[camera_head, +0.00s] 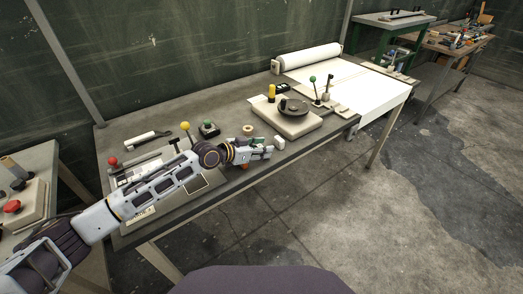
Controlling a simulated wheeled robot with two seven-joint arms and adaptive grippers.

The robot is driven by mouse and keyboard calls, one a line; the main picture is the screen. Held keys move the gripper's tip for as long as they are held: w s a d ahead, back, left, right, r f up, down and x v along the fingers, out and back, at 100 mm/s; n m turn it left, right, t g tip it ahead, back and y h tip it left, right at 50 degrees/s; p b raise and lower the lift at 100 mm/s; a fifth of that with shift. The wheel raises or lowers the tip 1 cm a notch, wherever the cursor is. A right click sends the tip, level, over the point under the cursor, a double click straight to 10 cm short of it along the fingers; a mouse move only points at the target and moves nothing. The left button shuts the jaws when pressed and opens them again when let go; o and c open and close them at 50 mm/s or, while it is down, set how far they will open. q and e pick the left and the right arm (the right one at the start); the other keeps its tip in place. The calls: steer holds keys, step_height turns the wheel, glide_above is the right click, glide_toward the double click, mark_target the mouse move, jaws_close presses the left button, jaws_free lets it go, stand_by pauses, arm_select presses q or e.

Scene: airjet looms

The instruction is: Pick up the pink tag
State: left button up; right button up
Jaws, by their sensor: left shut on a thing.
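My left gripper (266,150) is over the front edge of the long grey workbench, with its arm coming in from the lower left. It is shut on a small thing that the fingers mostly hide. I cannot make out its colour. No pink tag can be told apart in this view. A small orange-red piece (245,166) shows just below the gripper at the bench edge. I cannot tell if it is held. A small white block (279,142) stands just right of the fingertips. My right gripper is not in view.
A white fabric roll (308,57) lies at the back. Open floor lies in front.

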arm_select(q)
steer(key=shift+r, duration=5.05)
steer(key=shift+s+f+p, duration=0.1)
steer(key=shift+f+p, duration=0.1)
steer(key=shift+p, duration=0.15)
